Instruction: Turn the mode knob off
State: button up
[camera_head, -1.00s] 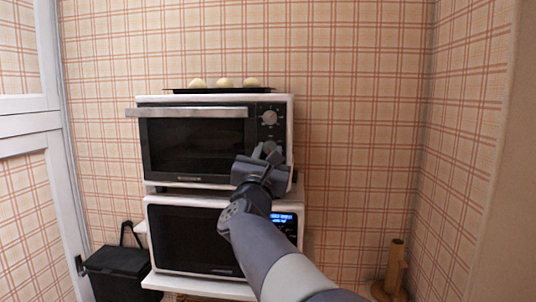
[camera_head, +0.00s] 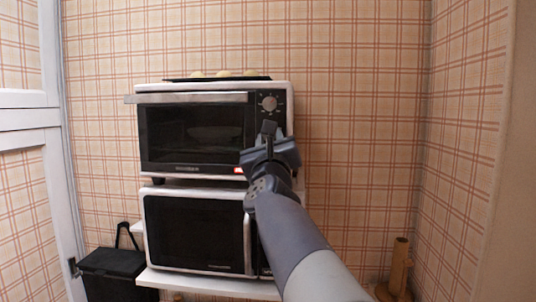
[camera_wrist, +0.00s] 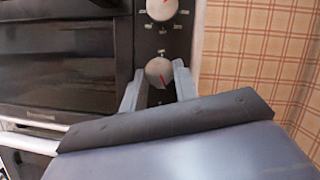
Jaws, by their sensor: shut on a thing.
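The toaster oven (camera_head: 193,135) has a control strip on its right side. Its upper knob (camera_head: 269,103) is clear in the head view; the wrist view also shows this upper knob (camera_wrist: 161,8) at the top edge. In the head view my gripper (camera_head: 268,130) reaches the panel from below and hides the lower knob. I cannot read which knob is the mode knob.
A black tray (camera_head: 215,79) with pale buns lies on the oven. A microwave (camera_head: 195,232) stands underneath on a white shelf. A black bin (camera_head: 117,275) is at lower left, a wooden stand (camera_head: 397,272) at lower right. Wall space right of the oven is clear.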

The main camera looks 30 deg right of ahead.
jog(key=n+y+b, duration=0.1)
jog(key=n, duration=0.1)
jog(key=n+y, duration=0.1)
jog(key=n, duration=0.2)
jog(key=shift+s+d+y+b, duration=0.1)
jog(key=shift+d+y+b, duration=0.05)
jog(key=shift+y+b, duration=0.2)
jog(key=shift+r+n+y, duration=0.2)
jog(key=shift+n+y, duration=0.35)
jog(key=shift+n, duration=1.15)
jog(key=shift+a+r+n+g+p, duration=0.15)
jog(key=shift+n+g+p, duration=1.2)
jog(key=shift+n+p, duration=1.6)
jog(key=shift+r+n+g+p, duration=0.3)
jog(key=shift+n+g+p, duration=1.35)
jog(key=shift+n, duration=2.25)
jog(key=shift+a+r+n+g+p, duration=0.15)
jog(key=shift+n+g+p, duration=0.85)
jog(key=shift+n+p, duration=2.15)
jog(key=shift+d+n+h+b, duration=0.1)
jog(key=shift+n+h+b, duration=0.2)
jog(key=shift+n+b, duration=0.1)
